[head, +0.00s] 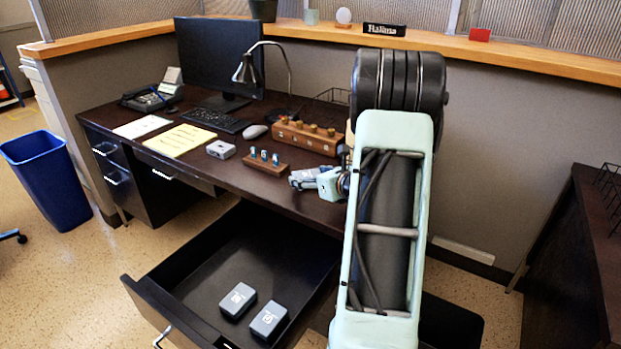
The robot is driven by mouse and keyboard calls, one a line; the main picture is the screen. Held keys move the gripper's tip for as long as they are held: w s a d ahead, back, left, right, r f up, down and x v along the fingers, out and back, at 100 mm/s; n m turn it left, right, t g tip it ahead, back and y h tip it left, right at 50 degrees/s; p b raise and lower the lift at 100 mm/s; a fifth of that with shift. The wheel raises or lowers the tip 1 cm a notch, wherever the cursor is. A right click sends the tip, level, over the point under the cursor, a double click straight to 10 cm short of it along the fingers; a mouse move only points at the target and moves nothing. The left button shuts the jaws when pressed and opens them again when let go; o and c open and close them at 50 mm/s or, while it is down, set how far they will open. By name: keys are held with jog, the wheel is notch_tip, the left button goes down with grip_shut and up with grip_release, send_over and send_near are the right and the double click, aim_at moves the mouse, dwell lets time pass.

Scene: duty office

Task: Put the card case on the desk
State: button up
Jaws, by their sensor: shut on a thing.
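My gripper (303,180) is over the front edge of the dark desk (190,160), to the right of a small wooden stand. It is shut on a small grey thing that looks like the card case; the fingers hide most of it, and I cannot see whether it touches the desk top. Two grey cases with pale markings, a left one (238,300) and a right one (269,319), lie flat in the open drawer (200,277). Another small pale grey box (221,149) sits on the desk near its front edge.
The wooden stand (265,167) holds several small blue pieces. Behind it are a longer wooden block (308,140) with knobs, a lamp (245,70), a mouse (255,131) and a keyboard (215,120). Papers lie at left. The open drawer juts out below the desk.

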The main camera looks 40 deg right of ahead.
jog(key=shift+f+b, duration=0.2)
jog(key=shift+b, duration=0.1)
jog(key=o, duration=1.2)
jog(key=shift+r, duration=0.1)
jog(key=shift+o, duration=0.2)
jog(key=shift+r, duration=0.1)
jog(key=shift+r+p, duration=0.2)
jog(key=shift+p, duration=0.2)
jog(key=p+v, duration=0.1)
jog(key=v, duration=1.1)
jog(key=shift+f+p, duration=0.1)
jog(key=shift+p, duration=0.3)
